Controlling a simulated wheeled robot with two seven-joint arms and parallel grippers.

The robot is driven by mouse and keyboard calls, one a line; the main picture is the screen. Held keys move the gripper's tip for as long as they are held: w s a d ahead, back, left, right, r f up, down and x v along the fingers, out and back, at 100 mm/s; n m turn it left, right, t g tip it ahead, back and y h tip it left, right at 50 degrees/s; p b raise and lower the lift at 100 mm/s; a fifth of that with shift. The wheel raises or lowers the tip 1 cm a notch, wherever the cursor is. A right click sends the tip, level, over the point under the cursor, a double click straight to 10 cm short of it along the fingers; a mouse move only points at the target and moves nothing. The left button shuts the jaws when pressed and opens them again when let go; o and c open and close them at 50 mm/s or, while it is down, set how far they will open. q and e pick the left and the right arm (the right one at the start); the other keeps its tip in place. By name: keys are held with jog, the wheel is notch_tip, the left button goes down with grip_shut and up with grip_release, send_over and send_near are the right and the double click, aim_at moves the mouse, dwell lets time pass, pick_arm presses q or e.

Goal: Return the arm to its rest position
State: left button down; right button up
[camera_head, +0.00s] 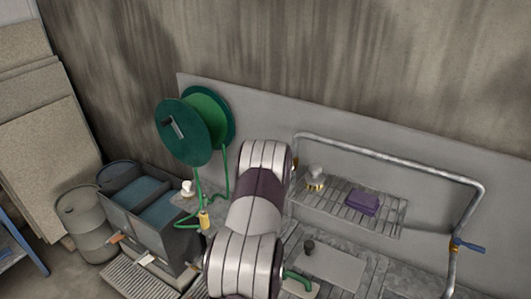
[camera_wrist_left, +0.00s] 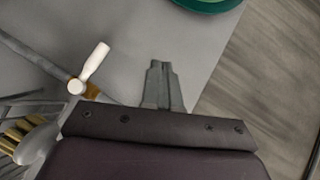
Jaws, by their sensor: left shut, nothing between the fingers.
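My left gripper (camera_wrist_left: 162,84) shows in the left wrist view with its grey fingers together and nothing between them. Behind the fingers is a plain grey panel (camera_wrist_left: 140,30), and they do not appear to touch anything. In the head view, one of my arms, white and grey with a purple band, rises from the bottom centre in front of the sink area. Its gripper cannot be made out there. My right gripper is in neither view.
A green hose reel (camera_head: 183,132) hangs left of the arm. A bent metal pipe (camera_head: 400,160) and a wire rack (camera_head: 340,208) with a purple block (camera_head: 362,202) and a brush (camera_head: 316,182) are at right. A grey bin (camera_head: 150,205) and a barrel (camera_head: 84,222) stand at left.

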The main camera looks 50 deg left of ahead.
pick_arm(q)
jog(key=s+d+f+n+g+h+b, duration=0.25)
jog(key=d+f+n+h, duration=0.45)
jog(key=d+f, duration=0.65)
jog(key=s+d+f+m+g+h+b, duration=0.2)
jog(key=s+d+b, duration=0.5)
jog(key=d, duration=0.8)
jog(key=s+d+f+m+g+h+b, duration=0.1)
jog(key=s+d+f+m+h+b, duration=0.1)
jog(key=s+d+b, duration=0.5)
jog(key=shift+s+d+f+g+h, duration=0.2)
jog(key=shift+s+d+f+h, duration=0.35)
jog(key=shift+s+d, duration=1.3)
jog(key=shift+s+d+f+g+h, duration=0.2)
jog(key=shift+s+d+f, duration=0.6)
jog(key=shift+d, duration=2.15)
